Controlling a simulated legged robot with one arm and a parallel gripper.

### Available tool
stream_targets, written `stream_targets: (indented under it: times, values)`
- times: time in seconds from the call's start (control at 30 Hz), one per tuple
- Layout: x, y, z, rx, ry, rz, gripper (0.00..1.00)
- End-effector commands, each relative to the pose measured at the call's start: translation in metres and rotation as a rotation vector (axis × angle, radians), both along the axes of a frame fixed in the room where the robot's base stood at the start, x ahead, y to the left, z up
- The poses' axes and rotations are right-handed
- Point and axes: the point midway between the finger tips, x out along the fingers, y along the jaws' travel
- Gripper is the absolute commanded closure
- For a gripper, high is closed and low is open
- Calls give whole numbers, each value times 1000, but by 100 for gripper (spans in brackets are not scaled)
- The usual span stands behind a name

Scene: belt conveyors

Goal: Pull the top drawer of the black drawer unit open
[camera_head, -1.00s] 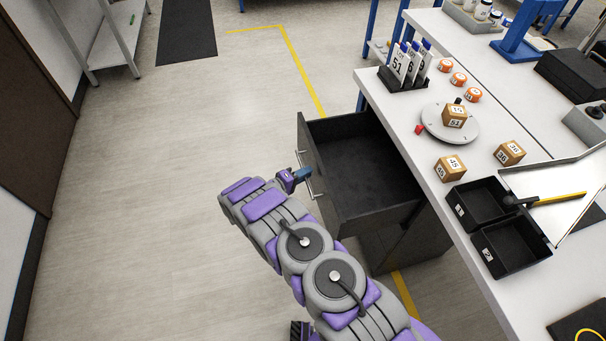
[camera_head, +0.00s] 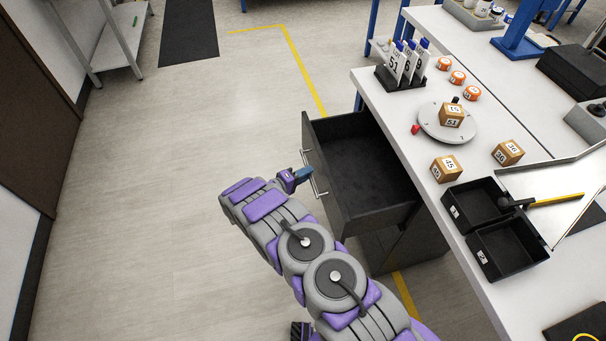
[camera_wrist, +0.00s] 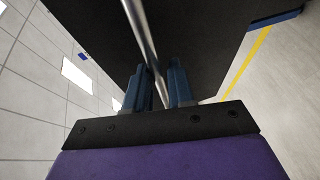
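The black drawer unit (camera_head: 392,250) stands under the near side of the white workbench. Its top drawer (camera_head: 362,165) is pulled well out, and its empty dark inside shows. The drawer's silver bar handle (camera_head: 312,165) is on the front panel; it also shows in the wrist view (camera_wrist: 142,30). My gripper (camera_head: 305,174) is at the middle of the handle. In the wrist view, the two blue fingers of my gripper (camera_wrist: 156,82) stand apart on either side of the bar, with gaps showing beside it. Any contact at the fingertips is hard to see.
The floor (camera_head: 150,220) left of the drawer is clear. The workbench (camera_head: 400,110) holds a round turntable (camera_head: 440,128), wooden number cubes, black trays (camera_head: 508,248) and a card rack (camera_head: 400,82). A shelf (camera_head: 112,45) stands at the far left.

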Motion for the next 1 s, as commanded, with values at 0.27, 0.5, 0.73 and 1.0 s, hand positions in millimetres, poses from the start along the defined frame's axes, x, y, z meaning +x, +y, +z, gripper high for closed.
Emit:
stream_targets:
  times: [0.27,0.5,0.73,1.0]
  values:
    - [-12,19,3,-3,1,7,77]
    - [-45,52,16,5,0,7,77]
    - [-79,86,26,8,1,4,77]
    - [-105,117,32,4,1,1,77]
